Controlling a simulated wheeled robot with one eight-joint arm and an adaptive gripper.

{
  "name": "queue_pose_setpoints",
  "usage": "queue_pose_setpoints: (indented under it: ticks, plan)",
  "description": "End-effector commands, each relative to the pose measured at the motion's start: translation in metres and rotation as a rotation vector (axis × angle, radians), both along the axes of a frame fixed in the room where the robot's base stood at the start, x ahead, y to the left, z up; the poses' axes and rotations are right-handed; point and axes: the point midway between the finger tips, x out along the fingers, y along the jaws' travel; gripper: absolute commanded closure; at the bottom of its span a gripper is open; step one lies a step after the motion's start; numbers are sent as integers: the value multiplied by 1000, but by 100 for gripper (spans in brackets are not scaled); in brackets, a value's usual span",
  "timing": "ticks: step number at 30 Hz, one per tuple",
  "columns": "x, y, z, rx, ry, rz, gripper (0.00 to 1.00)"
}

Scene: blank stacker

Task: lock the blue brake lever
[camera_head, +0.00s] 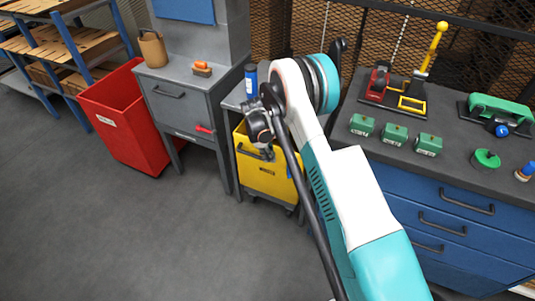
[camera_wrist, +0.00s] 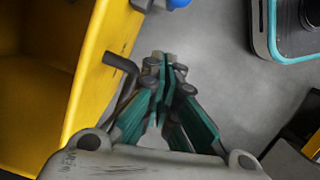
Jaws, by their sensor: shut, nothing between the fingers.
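My gripper (camera_wrist: 165,60) is shut and empty in the wrist view. Its fingertips are over the grey floor, just beside the wall of the yellow cart (camera_wrist: 92,75). A dark bent handle (camera_wrist: 122,65) sticks out from the cart wall to the left of the fingers. A small blue piece (camera_wrist: 178,3) on a dark mount shows at the top edge, beyond the fingertips; it may be the brake lever, but it is cut off.
A red bin (camera_head: 125,115) and grey cabinet (camera_head: 185,105) stand to the left of the cart. A blue-drawered workbench (camera_head: 470,165) with green blocks and a yellow-handled device (camera_head: 430,60) is on the right. The floor at lower left is clear.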

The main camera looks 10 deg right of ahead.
Motion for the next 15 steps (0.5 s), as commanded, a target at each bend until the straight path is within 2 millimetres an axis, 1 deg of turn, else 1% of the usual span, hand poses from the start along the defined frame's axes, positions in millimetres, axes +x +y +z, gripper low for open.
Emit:
queue_pose_setpoints:
  ticks: [1, 6, 7, 10, 15]
  plan:
    - [-1, -3, -14, 0, 0, -1, 100]
    - [-4, -9, -44, 0, 0, -1, 100]
    - [-7, -17, -40, 0, -1, -3, 100]
    - [-14, -29, -39, 0, 0, -2, 100]
    - [-19, -41, -38, 0, 0, 0, 100]
